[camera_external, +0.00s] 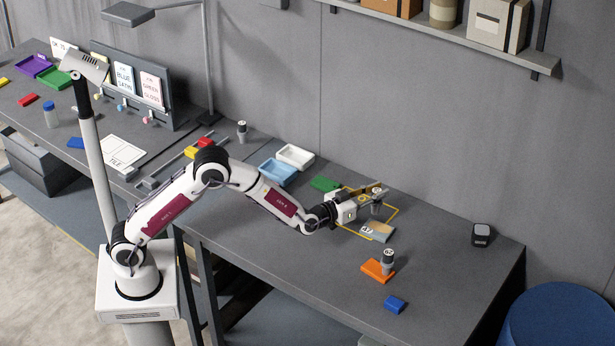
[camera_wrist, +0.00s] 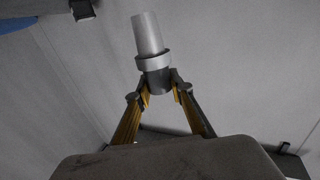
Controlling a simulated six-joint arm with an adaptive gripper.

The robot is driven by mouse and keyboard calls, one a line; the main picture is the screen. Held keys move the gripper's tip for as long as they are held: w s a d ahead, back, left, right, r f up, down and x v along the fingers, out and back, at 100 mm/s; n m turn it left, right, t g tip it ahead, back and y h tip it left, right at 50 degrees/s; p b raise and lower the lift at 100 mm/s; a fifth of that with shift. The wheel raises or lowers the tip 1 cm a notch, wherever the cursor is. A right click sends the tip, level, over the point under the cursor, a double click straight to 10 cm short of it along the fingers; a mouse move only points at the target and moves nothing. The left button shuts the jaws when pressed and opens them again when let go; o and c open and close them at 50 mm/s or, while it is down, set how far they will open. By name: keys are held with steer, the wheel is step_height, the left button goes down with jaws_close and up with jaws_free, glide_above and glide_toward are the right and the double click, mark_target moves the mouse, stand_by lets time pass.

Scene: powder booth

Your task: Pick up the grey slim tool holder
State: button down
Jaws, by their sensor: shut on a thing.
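The grey slim tool holder (camera_wrist: 149,35) is between the fingers of my gripper (camera_wrist: 160,88) in the wrist view. It has a light grey cylinder, a wider collar and a darker end where the fingertips press from both sides. In the external view my gripper (camera_external: 377,193) is at the yellow outline on the table, with the tool holder (camera_external: 377,209) partly hidden by the fingers. I cannot tell whether it touches the table.
A third holder (camera_external: 242,128) stands at the back. A grey-tan labelled plate (camera_external: 378,232) lies close to my gripper. The table's right end is mostly clear.

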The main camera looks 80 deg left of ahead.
steer(key=shift+r, duration=0.4)
steer(key=shift+w, duration=0.1)
steer(key=shift+w+a+r, duration=0.15)
steer(key=shift+w+a, duration=0.8)
steer(key=shift+a, duration=0.1)
step_height(320, 180, down, 6)
stand_by(0.4)
steer(key=shift+f, duration=0.2)
steer(key=shift+f, duration=1.8)
steer(key=shift+f, duration=0.15)
